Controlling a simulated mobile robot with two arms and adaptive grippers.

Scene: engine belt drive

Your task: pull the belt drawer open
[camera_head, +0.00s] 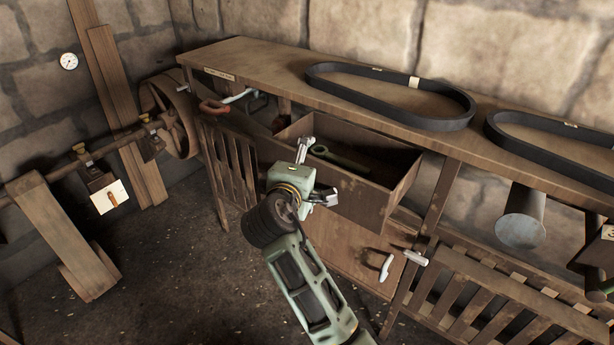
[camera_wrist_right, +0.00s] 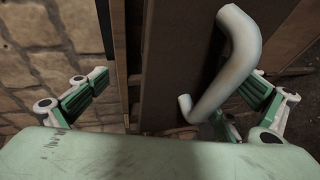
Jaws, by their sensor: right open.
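The belt drawer (camera_head: 365,203), a brown wooden box under the workbench, stands pulled out in the head view, with its inside showing. A green tool (camera_head: 343,159) lies in it. My right gripper (camera_head: 317,172) is at the drawer's front, its fingers spread. In the right wrist view, a pale bent bar handle (camera_wrist_right: 232,65) on the brown drawer front (camera_wrist_right: 178,45) lies between the open fingers (camera_wrist_right: 170,100), nearer the right one. I cannot tell whether it touches that finger. My left gripper is out of view.
Two black belts, one at the middle (camera_head: 445,123) and one at the right (camera_head: 590,176), lie on the workbench top (camera_head: 265,58). Below the drawer is a panel with a white handle (camera_head: 387,267). A slatted rack (camera_head: 510,295) stands lower right.

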